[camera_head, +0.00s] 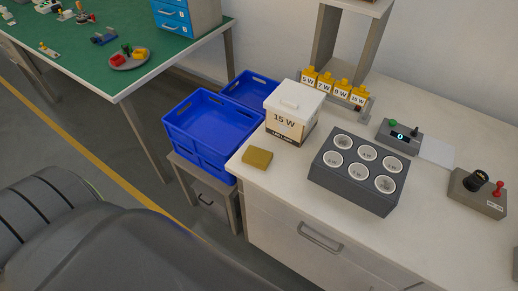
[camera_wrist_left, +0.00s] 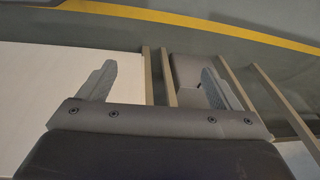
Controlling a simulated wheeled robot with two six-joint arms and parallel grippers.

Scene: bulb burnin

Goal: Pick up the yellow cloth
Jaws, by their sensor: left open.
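The yellow cloth (camera_head: 257,159) is a small folded mustard block. It lies flat on the white workbench (camera_head: 262,198) near its left corner, in front of the white box marked 15 W (camera_head: 293,112). My left gripper (camera_wrist_left: 158,82) shows in the left wrist view with its two fingers spread apart and nothing between them. That view shows floor, a pale surface and some frame legs, and no cloth. In the head view neither gripper shows; a large dark part of mine fills the lower left.
A dark grey block with round sockets (camera_head: 350,195) stands right of the cloth. A blue crate (camera_head: 205,125) sits on a low stand left of the bench. A small display device (camera_head: 399,136) and a red-lever box (camera_head: 478,194) stand farther right.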

